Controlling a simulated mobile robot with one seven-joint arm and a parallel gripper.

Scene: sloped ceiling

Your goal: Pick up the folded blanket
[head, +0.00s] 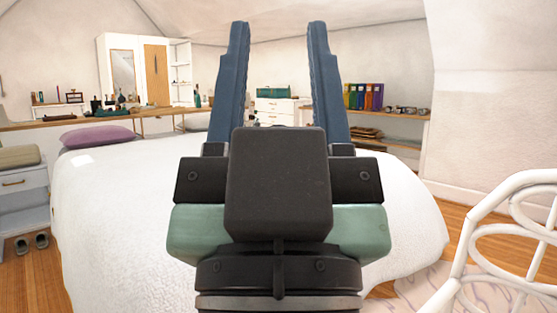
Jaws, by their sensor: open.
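A folded beige-olive cloth (18,156), which looks like the folded blanket, lies flat on top of the grey nightstand (24,184) at the far left. The picture's left edge cuts it off. My gripper (278,28) is in the middle of the view, pointing up and away. Its two blue fingers are wide apart with nothing between them. It is well to the right of the cloth and not touching it.
A large white bed (110,215) fills the middle, with a purple pillow (97,136) on it. A white metal frame (480,222) stands at the right front. Shoes (31,242) sit on the wooden floor by the nightstand. Cluttered shelves and cabinets line the back.

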